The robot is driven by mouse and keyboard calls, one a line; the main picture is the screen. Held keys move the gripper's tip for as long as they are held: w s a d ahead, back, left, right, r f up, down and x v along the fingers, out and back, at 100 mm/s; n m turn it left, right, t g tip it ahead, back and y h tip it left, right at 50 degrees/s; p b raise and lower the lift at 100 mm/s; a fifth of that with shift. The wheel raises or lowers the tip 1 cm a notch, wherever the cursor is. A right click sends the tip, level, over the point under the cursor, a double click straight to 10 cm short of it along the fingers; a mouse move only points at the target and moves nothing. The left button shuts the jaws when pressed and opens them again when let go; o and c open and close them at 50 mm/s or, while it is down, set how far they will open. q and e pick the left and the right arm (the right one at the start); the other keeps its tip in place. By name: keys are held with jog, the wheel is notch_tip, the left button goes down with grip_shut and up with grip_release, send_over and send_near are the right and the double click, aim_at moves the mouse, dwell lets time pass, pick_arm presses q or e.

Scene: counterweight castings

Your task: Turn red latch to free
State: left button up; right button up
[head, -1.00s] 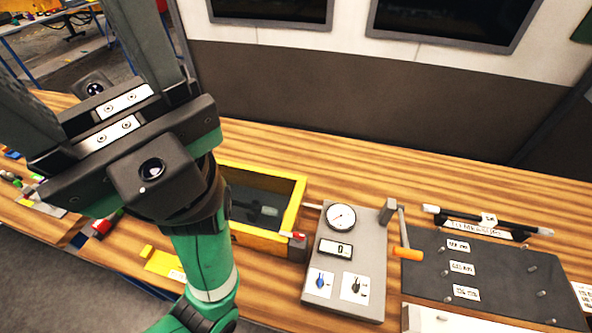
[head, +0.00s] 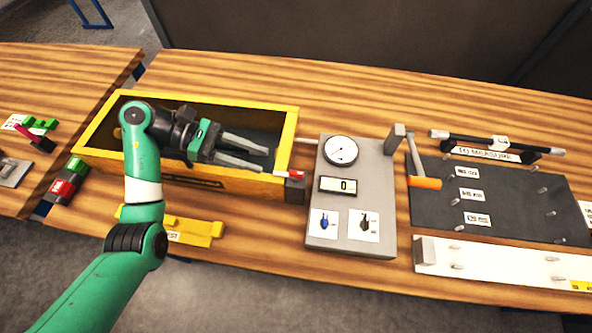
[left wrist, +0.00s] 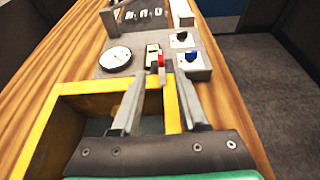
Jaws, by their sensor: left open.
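The red latch (head: 296,174) is a small red piece on a grey block at the right end of the yellow box (head: 250,187). In the left wrist view the red latch (left wrist: 161,62) stands up just beyond the box's yellow edge. My left gripper (head: 263,159) is open and empty, pointing right over the box, with its fingertips a short way left of the latch. In the left wrist view my left gripper (left wrist: 160,78) has its two fingers either side of the line to the latch. My right gripper is not in view.
Right of the latch is a grey panel (head: 320,228) with a dial (head: 340,150), a display and two knobs. An orange-handled hammer (head: 424,183) and a dark pegged board (head: 510,205) lie further right. A yellow bracket (head: 200,228) lies in front of the box.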

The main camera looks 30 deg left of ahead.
aim_at(295, 172)
pick_arm(q)
jog(key=x, duration=1)
jog(key=shift+d+f+b, duration=0.1)
jog(key=shift+d+b, duration=0.2)
grip_shut()
